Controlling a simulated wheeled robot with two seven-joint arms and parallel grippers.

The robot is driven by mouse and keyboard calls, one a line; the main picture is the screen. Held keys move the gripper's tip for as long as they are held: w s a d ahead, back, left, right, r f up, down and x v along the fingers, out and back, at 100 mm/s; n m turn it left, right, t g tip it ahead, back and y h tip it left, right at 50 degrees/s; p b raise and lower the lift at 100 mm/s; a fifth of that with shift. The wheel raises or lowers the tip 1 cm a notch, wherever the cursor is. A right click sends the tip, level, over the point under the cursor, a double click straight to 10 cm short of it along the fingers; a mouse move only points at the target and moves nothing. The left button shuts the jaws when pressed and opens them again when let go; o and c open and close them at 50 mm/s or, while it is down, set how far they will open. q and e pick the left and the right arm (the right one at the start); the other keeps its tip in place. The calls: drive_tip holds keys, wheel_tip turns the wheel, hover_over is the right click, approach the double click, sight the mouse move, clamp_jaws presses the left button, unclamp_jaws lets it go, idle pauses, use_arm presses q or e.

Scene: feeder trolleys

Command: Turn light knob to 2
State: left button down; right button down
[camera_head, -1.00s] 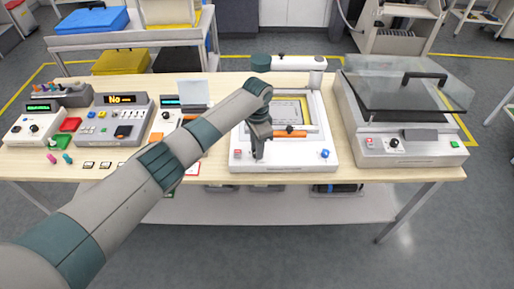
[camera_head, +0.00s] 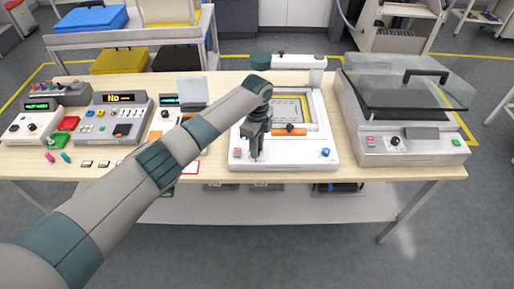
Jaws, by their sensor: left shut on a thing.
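The white machine (camera_head: 300,161) with an open frame stands in the middle of the table. My left arm reaches across from the lower left. My left gripper (camera_head: 255,157) points down at the machine's front panel, between a red button (camera_head: 237,153) and a blue knob (camera_head: 326,153). It is shut on the light knob, which the fingers hide. The knob's setting and any marks around it cannot be read. My right gripper is not in view.
An orange-handled bar (camera_head: 289,131) lies just right of the gripper. A grey machine with a clear lid (camera_head: 415,85) stands to the right. Control boxes with displays (camera_head: 118,99) stand to the left. A strip of bare table (camera_head: 400,173) runs along the front.

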use_arm(q)
drive_tip(key=shift+m+b, duration=0.3)
drive_tip(key=shift+m, duration=1.2)
drive_tip(key=shift+r, duration=0.1)
drive_tip(key=c, duration=1.5)
unclamp_jaws()
drive_tip(key=shift+c, duration=0.2)
wheel_tip(320, 180, up, 17)
drive_tip(key=b, duration=0.4)
drive_tip(key=shift+r, duration=0.15)
